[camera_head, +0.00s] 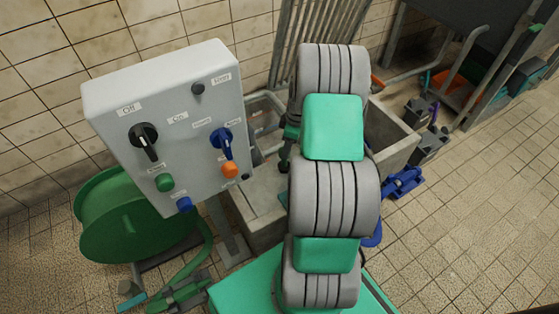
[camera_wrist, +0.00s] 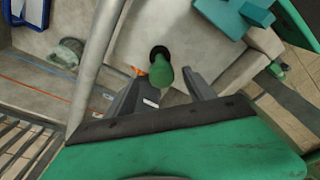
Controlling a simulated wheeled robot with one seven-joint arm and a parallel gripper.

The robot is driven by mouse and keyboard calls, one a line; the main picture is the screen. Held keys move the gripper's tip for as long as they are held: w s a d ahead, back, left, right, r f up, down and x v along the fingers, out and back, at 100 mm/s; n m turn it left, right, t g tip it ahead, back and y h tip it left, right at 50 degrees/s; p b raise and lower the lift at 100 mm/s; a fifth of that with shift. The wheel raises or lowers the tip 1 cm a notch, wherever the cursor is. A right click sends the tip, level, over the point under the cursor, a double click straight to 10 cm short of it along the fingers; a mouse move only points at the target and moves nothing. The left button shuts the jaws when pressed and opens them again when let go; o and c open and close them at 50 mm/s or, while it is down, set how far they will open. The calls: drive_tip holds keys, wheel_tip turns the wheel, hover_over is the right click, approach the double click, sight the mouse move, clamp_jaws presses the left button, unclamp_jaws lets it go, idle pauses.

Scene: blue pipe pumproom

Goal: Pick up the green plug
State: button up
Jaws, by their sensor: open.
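In the wrist view a green plug (camera_wrist: 162,74) with a rounded end stands out from a dark round opening in a pale grey surface. My gripper (camera_wrist: 163,76) is open, with one dark finger to the left of the plug and one to the right. The plug shows between the fingertips in the picture; I cannot tell how far it is from them in depth. In the head view my arm hides most of the area behind it, and the plug cannot be made out there.
A grey control box (camera_head: 185,130) with coloured knobs stands left of my arm. A green hose reel (camera_head: 125,222) is below it. A concrete trough (camera_head: 393,138) lies behind my arm. A pale pipe (camera_wrist: 92,65) runs left of my gripper. The tiled floor at right is mostly clear.

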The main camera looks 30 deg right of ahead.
drive_tip(key=shift+w+f, duration=0.2)
drive_tip(key=shift+f, duration=0.35)
drive_tip(key=f+b, duration=0.1)
drive_tip(key=f, duration=0.1)
drive_tip(key=f+b, duration=0.2)
drive_tip(key=f, duration=0.1)
drive_tip(key=a+f+b, duration=0.1)
drive_tip(key=f, duration=0.1)
drive_tip(key=shift+w+f, duration=0.2)
drive_tip(key=shift+f, duration=0.1)
drive_tip(key=shift+r, duration=0.1)
clamp_jaws()
